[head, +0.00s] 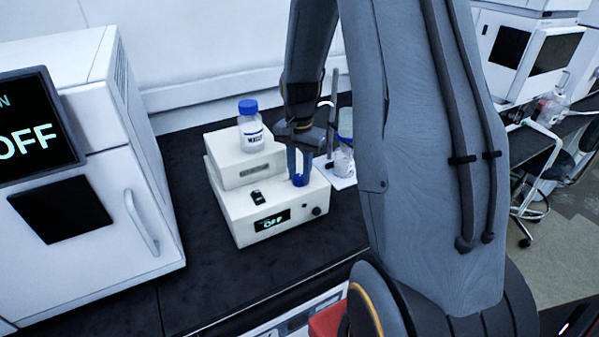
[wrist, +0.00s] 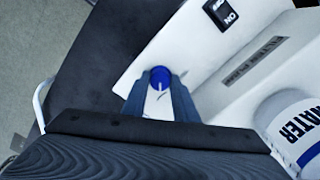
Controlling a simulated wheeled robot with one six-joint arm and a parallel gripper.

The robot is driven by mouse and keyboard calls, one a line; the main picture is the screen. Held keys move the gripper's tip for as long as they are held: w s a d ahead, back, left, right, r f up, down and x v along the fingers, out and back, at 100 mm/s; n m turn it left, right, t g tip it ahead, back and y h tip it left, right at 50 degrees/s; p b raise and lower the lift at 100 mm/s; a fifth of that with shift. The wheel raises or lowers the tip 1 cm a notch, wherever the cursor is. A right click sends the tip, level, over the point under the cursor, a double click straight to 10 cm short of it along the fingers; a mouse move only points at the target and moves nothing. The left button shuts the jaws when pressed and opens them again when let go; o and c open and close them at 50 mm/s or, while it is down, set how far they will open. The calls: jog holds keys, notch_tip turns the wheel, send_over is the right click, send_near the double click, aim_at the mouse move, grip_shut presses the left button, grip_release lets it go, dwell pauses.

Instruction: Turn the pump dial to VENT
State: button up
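The pump (head: 232,203) is a cream, stepped box on the dark bench, and its front display (head: 272,219) reads OFF in green. Its blue dial (head: 300,181) sits on the top face of the lower step. In the wrist view the dial (wrist: 160,78) has a white pointer line directed down the picture, toward my gripper. My gripper (head: 298,172) reaches down from above with its two grey fingers on either side of the dial. In the wrist view the fingers (wrist: 159,88) appear to touch the dial's sides. The dial's position labels cannot be read.
A blue-capped WATER bottle (head: 250,127) stands on the pump's upper step, close beside my gripper. A black switch (wrist: 222,13) marked ON is on the lower step. A white instrument (head: 95,220) stands at left; glassware (head: 342,162) stands behind right. Bench in front is clear.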

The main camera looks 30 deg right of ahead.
jog(key=shift+n, duration=0.4)
jog(key=shift+c, duration=0.3)
jog(key=n+p, duration=0.1)
jog(key=n, duration=0.3)
jog(key=n+p, duration=0.1)
jog(key=n, duration=0.3)
jog(key=shift+r+n, duration=0.1)
jog(key=shift+n, duration=0.2)
jog(key=n+p, duration=0.1)
jog(key=n, duration=0.3)
jog(key=shift+w+n+p, duration=0.1)
jog(key=shift+n+p, duration=0.25)
jog(key=shift+n, duration=1.85)
jog(key=o, duration=1.1)
jog(key=shift+c, duration=0.2)
